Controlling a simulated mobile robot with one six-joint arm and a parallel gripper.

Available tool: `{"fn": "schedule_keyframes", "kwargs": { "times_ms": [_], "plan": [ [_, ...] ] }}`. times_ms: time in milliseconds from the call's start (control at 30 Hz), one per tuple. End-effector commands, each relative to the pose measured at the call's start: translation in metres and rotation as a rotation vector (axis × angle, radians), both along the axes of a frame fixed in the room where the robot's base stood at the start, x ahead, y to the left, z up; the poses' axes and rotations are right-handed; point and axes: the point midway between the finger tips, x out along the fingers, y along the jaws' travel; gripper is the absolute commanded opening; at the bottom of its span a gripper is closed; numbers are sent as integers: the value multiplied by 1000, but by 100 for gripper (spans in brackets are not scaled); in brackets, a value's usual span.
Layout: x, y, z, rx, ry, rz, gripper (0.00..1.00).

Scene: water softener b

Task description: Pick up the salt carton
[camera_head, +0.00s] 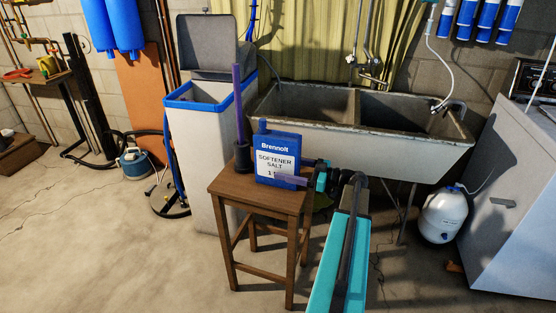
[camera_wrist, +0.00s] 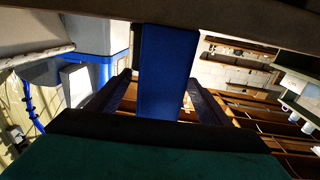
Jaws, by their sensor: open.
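The salt carton (camera_head: 279,150) is a blue box with a white label and a small blue spout on top. It stands upright on a wooden stool (camera_head: 240,188). My gripper (camera_head: 296,172) reaches in from the right at the carton's lower right side, with one finger in front of its lower face. In the wrist view the carton (camera_wrist: 168,75) is a narrow blue face between my two dark fingers, which are spread on either side of it. The gripper is open. Whether a finger touches the carton cannot be told.
A purple rod (camera_head: 238,105) in a dark holder stands on the stool, just left of the carton. Behind are a white cabinet (camera_head: 195,130) with a blue rim and raised lid, and a double sink (camera_head: 350,138). A white tank (camera_head: 443,216) stands right. Floor at front left is clear.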

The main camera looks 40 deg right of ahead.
Motion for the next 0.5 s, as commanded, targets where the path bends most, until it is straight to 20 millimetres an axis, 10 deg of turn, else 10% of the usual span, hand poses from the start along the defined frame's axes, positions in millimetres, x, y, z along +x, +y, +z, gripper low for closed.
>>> {"fn": "schedule_keyframes", "kwargs": {
  "times_ms": [500],
  "plan": [
    [23,12,0,0,-1,-1,72]
  ]
}}
